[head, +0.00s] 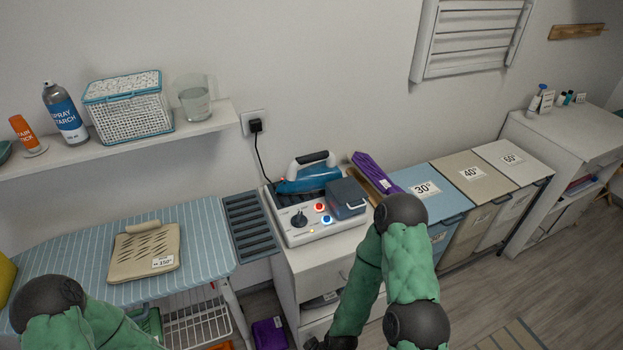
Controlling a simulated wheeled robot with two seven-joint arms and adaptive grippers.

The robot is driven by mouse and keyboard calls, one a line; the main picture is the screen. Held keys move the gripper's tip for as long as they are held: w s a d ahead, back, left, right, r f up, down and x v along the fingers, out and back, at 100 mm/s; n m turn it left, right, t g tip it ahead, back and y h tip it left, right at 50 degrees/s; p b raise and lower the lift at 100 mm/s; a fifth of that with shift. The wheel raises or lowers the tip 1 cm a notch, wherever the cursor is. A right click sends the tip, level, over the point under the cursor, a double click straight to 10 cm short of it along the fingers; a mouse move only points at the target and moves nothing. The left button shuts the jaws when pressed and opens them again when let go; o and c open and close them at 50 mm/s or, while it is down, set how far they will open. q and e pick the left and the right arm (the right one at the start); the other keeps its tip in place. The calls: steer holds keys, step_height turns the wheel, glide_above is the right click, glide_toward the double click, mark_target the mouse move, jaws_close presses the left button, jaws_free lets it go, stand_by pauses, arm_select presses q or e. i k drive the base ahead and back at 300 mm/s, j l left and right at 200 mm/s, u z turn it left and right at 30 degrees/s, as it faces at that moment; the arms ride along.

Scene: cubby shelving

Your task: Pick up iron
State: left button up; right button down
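The blue iron (308,179) has a white and black handle on top. It rests on a white steam station (316,236) with a dial, lit buttons and a grey-blue tank (346,197). The station stands on a white cabinet (312,268). My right arm comes down in front of the cabinet. Part of what looks like my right gripper (328,343) shows at the bottom edge, below and apart from the iron; its fingers are cut off. My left arm shows at the bottom left, and its gripper is out of view.
A purple item (375,172) lies right of the iron. Laundry bins (426,187) stand further right. A wall shelf (130,140) hangs above the board. A black cord (259,150) runs from the socket.

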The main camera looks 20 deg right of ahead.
mark_target(310, 179)
steer(key=l+u, duration=0.3)
steer(key=l, duration=0.4)
steer(key=l+u, duration=0.35)
steer(key=l, duration=0.35)
steer(key=i, duration=0.05)
